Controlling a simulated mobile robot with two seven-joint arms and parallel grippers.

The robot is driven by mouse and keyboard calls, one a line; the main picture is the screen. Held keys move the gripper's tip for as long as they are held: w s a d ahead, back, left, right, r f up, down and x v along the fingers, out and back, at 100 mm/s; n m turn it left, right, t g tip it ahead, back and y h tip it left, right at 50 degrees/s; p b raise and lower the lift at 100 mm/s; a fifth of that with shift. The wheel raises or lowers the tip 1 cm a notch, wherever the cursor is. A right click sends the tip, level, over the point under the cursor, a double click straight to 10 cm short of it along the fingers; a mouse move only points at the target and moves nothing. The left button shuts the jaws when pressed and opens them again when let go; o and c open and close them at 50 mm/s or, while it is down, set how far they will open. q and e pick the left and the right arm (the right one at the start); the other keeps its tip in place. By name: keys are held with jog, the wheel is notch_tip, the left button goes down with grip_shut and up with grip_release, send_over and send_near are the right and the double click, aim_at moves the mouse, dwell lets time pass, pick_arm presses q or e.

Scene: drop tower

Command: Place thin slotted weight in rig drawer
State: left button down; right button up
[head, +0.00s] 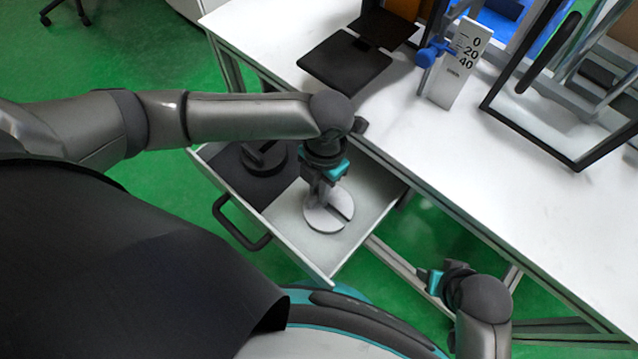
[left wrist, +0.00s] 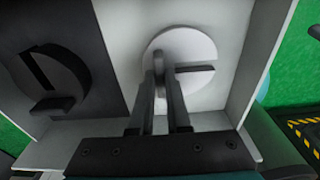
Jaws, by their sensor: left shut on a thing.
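A light grey, round slotted weight (head: 322,217) is in the open drawer (head: 374,208), over its white-floored side; I cannot tell whether it touches the floor. It also shows in the left wrist view (left wrist: 198,84), its slot pointing right. My left gripper (head: 322,199) reaches down into the drawer and is shut on this weight's upright middle part, which the fingers partly hide. In the left wrist view the two fingers (left wrist: 164,84) meet at the disc's centre. My right gripper (head: 436,281) is low beside the table, away from the drawer; its jaws are unclear.
A black slotted weight (head: 262,156) lies in the drawer's dark-floored side. The drawer has a black handle (head: 241,226). Above, the white table (head: 499,175) holds a black plate (head: 344,67), a scale marker (head: 461,62) with a blue knob, and a framed rig (head: 560,150).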

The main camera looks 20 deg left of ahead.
dwell(0.3)
pick_arm(q)
jog(key=c, duration=1.3)
grip_release()
jog(key=shift+f, duration=0.1)
jog(key=o, duration=0.4)
jog(key=shift+r, duration=0.5)
jog(key=shift+w+d+r+p, duration=0.1)
jog(key=shift+w+r+p, duration=0.1)
jog(key=shift+r+p, duration=1.25)
jog(key=shift+w+d+r+p, duration=0.15)
jog(key=shift+r+p, duration=0.45)
jog(key=shift+r, duration=1.7)
jog(key=shift+w+a+r+p, duration=0.1)
jog(key=shift+w+r+p, duration=0.1)
jog(key=shift+r+p, duration=1.25)
pick_arm(e)
jog(key=s+d+f, duration=0.1)
jog(key=s+f, duration=0.2)
jog(key=f, duration=0.2)
jog(key=s+d+f+g, duration=0.1)
jog(key=s+d+f, duration=0.1)
jog(key=f, duration=0.4)
jog(key=shift+s+b, duration=0.45)
